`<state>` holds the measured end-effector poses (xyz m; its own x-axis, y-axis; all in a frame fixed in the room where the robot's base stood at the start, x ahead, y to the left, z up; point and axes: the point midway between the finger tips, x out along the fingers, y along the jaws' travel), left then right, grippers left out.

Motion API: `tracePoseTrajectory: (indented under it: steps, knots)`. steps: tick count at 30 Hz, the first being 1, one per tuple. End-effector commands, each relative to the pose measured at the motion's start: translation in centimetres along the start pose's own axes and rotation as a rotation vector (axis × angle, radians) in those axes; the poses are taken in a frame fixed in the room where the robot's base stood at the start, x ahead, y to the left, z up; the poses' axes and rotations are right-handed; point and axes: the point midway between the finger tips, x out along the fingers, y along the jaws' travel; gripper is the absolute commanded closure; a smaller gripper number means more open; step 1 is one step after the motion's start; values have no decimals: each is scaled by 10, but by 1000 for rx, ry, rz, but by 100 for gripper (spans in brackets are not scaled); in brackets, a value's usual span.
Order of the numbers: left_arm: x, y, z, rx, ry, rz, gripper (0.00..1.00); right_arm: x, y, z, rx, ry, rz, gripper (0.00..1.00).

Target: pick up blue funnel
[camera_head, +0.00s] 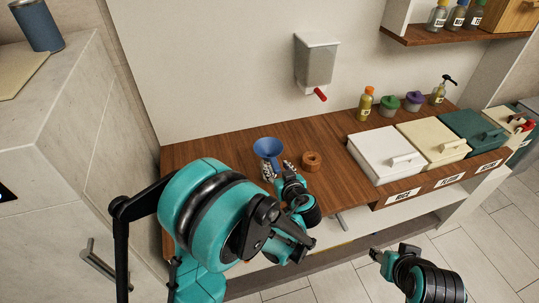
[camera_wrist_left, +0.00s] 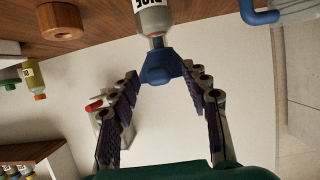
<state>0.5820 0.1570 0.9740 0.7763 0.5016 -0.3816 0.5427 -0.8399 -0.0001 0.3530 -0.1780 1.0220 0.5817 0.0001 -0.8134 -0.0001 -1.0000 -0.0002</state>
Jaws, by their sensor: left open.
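The blue funnel (camera_head: 268,147) is upright near the left end of the wooden counter, wide mouth up. In the left wrist view, which is upside down, the funnel (camera_wrist_left: 160,68) sits on the neck of a labelled bottle (camera_wrist_left: 153,14). My left gripper (camera_head: 278,170) is open just in front of the funnel. In the left wrist view, the two fingers of my left gripper (camera_wrist_left: 160,76) are spread on either side of the funnel, with no clear grip on it. My right gripper (camera_head: 384,258) is low at the right, off the counter; its jaws are unclear.
A wooden ring (camera_head: 311,161) stands right of the funnel. A wall dispenser (camera_head: 317,62) with a red tap (camera_head: 320,94) hangs behind. Lidded bins, including a white one (camera_head: 379,157), fill the right counter. Bare wood (camera_head: 335,190) lies between.

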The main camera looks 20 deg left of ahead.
Motion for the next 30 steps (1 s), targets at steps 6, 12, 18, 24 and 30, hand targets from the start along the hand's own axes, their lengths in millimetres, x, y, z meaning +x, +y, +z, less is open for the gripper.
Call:
tracePoseTrajectory:
  steps: [6,12,18,24,30]
  knots:
    - [22,0,1,0,0,0,53,6,0,4,0,0,0,60]
    - [22,0,0,0,-1,0,53,5,0,4,0,0,0,60]
    - [22,0,0,0,-1,0,100,5,0,4,0,0,0,60]
    - [22,0,0,0,-1,0,100,5,0,4,0,0,0,60]
    - [20,0,-3,0,-1,0,100,4,0,3,0,0,0,60]
